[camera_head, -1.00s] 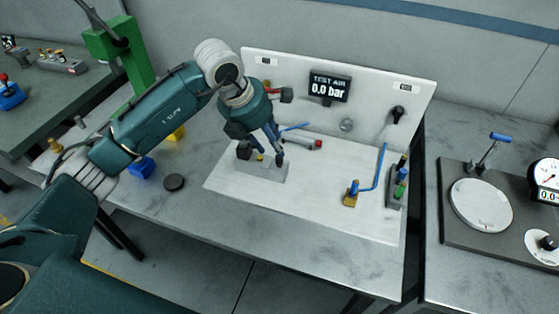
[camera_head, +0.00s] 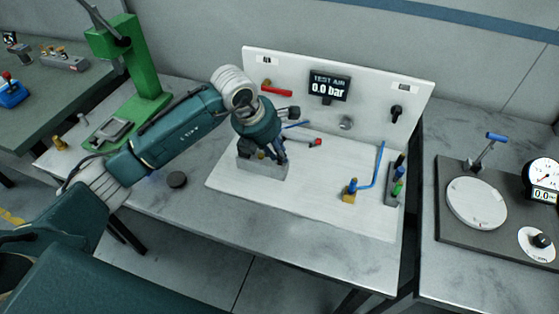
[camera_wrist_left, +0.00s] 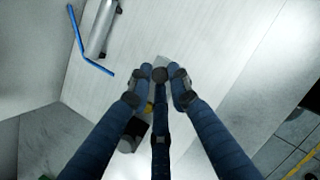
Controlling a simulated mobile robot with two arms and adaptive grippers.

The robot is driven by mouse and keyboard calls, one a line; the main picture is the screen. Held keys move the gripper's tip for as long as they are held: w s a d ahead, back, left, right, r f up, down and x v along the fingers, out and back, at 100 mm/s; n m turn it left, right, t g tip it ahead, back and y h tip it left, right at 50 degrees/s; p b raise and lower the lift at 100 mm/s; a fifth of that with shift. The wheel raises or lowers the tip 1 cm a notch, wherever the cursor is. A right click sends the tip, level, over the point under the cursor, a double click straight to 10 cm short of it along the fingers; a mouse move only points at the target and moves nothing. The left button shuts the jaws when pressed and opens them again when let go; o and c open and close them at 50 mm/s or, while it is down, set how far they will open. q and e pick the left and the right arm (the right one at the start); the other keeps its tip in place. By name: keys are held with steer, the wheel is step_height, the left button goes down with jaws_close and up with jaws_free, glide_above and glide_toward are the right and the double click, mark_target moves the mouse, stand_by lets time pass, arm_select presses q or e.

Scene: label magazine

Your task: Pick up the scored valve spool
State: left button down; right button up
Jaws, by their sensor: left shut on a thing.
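My left gripper (camera_head: 270,152) is down at a grey block (camera_head: 258,169) on the left of the white test board. In the left wrist view the fingertips (camera_wrist_left: 161,75) are closed in around a small dark round-ended piece (camera_wrist_left: 160,73), which I take to be the scored valve spool. Its scoring and lower part cannot be made out. A black piece (camera_wrist_left: 134,128) and a yellow one lie below, partly behind the fingers. My right gripper is out of view.
The white board (camera_head: 330,200) carries a 0.0 bar display (camera_head: 329,87), a red lever (camera_head: 277,90), a blue hose (camera_head: 375,168) and a brass fitting (camera_head: 350,190). A green press (camera_head: 128,65) stands behind my arm.

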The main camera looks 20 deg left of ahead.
arm_select(q)
steer(key=shift+r, duration=0.1)
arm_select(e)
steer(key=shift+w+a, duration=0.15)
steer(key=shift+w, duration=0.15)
